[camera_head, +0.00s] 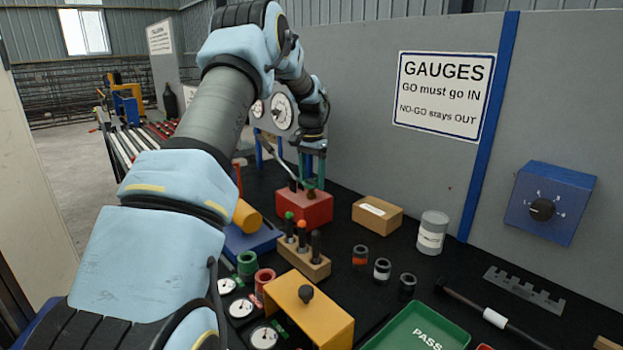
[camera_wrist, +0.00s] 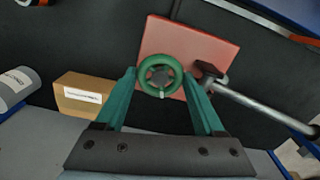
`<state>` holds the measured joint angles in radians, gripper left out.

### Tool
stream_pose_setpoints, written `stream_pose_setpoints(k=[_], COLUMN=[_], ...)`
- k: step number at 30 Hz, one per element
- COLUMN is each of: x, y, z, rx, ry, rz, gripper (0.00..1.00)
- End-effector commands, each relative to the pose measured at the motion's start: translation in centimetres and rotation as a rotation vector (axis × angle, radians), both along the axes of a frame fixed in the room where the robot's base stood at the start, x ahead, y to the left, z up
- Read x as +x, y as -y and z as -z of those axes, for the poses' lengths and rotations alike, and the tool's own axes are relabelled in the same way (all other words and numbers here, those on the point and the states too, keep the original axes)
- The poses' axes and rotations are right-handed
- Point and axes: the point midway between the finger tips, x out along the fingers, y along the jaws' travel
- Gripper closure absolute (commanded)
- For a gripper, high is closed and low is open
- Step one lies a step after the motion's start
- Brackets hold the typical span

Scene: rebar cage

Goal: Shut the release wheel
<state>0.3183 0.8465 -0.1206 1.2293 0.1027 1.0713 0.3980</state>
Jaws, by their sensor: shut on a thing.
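The release wheel (camera_wrist: 160,59) is a small green ring with a dark hub and a pale mark on its rim. It sits on top of a red block (camera_wrist: 205,50), which also shows in the head view (camera_head: 304,210). My gripper (camera_wrist: 159,76) has its two green fingers on opposite sides of the wheel rim, shut on it. In the head view my gripper (camera_head: 314,185) reaches down over the block, and the wheel is mostly hidden behind the fingers. A grey metal bar (camera_wrist: 262,108) with a dark end runs close beside the wheel.
A cardboard box (camera_head: 377,214) and a grey can (camera_head: 432,233) stand right of the block. A wooden holder (camera_head: 304,262) with several handled tools stands in front. Round dial gauges (camera_head: 282,111) are behind my wrist. The grey wall (camera_head: 362,130) rises close behind.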

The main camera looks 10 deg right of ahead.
Motion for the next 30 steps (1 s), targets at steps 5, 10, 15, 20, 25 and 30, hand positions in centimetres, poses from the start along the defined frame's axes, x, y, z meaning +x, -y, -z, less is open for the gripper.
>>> stream_pose_setpoints(k=[5,10,15,20,25,30], x=[-0.04,-0.03,-0.05,-0.05,-0.04,-0.03], y=[0.02,-0.02,0.03,0.03,0.00,-0.01], z=[-0.04,-0.03,-0.03,-0.02,-0.01,0.00], rx=[-0.001,-0.001,-0.001,-0.001,-0.001,0.001], ry=[-0.001,-0.001,-0.001,-0.001,-0.001,0.000], rz=[0.146,0.261,0.341,0.384,0.404,0.408], gripper=[0.85,0.85,0.85,0.85,0.84,0.84])
